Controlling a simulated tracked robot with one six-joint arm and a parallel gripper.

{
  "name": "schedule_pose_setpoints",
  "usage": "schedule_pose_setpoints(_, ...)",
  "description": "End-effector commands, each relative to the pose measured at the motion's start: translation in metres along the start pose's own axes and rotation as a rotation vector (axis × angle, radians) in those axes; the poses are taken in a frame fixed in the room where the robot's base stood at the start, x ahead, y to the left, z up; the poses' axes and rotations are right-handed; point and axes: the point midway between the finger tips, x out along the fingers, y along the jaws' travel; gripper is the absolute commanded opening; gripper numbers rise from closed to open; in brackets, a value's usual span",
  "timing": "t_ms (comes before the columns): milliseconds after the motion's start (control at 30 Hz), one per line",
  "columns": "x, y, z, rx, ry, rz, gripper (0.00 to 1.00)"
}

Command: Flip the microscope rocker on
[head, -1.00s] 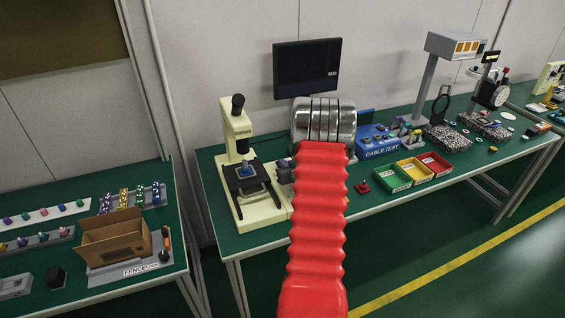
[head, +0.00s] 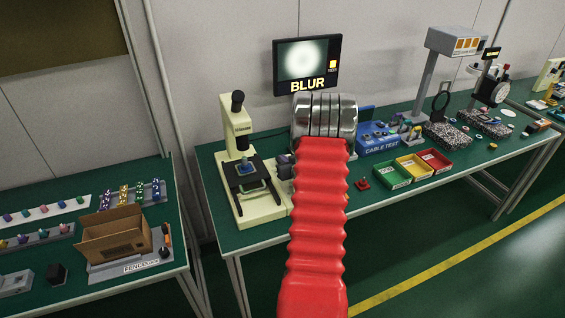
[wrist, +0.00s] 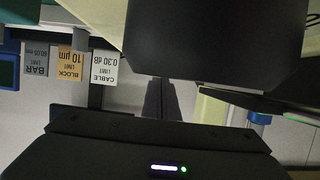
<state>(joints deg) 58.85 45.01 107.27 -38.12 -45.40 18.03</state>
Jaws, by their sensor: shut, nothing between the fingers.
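The cream microscope (head: 236,122) stands upright at the left end of the green bench, with a black stage and a small blue piece on it. Its monitor (head: 308,66) on the wall is lit, showing a blurry pale spot and the word BLUR. I cannot make out the rocker; my red and silver arm covers part of the area right of the microscope base. My gripper (wrist: 160,100) shows in the wrist view as narrow dark fingers, shut and empty. They point at a large dark surface (wrist: 215,45); whether they touch it I cannot tell.
A blue cable tester (head: 378,140), and green, yellow and red bins (head: 411,171) stand right of my arm. A small red item (head: 362,183) lies near the front edge. A separate bench at left holds an open cardboard box (head: 115,236).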

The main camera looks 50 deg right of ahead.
Motion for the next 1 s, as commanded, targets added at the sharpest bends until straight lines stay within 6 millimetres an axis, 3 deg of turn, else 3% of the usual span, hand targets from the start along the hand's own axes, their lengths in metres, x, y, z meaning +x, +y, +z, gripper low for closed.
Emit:
schedule_pose_setpoints(667,-0.005,-0.002,-0.015,-0.003,0.003,-0.002,0.00)
schedule_pose_setpoints(900,-0.017,-0.004,-0.042,-0.004,0.003,-0.003,0.00)
schedule_pose_setpoints(1000,-0.034,-0.002,-0.036,0.000,0.000,0.000,0.00)
